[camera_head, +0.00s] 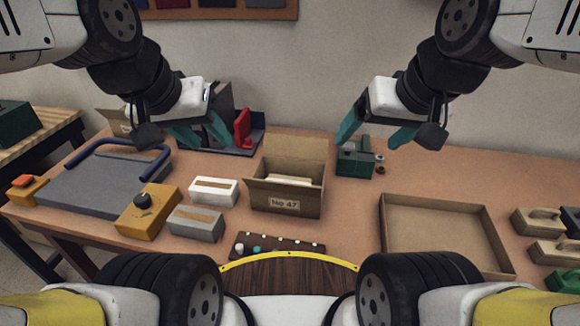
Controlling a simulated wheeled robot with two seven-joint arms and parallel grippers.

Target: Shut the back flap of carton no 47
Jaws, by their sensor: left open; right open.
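Carton no 47 (285,203) stands on the table in the middle of the head view, with its number label facing me. Its top is open and pale contents show inside. Its back flap (296,147) stands up along the far edge. My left gripper (200,133) is open and empty, raised to the left of the carton and behind it. My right gripper (377,130) is open and empty, raised to the right of the carton. Neither gripper touches the carton. How the side flaps lie is hard to tell.
A green device (356,160) stands just right of the carton. White (213,191) and grey (195,223) boxes and an orange control box (148,210) are left. A dark strip (278,245) lies in front. A shallow tray (440,205) is right. A red object (243,128) stands behind left.

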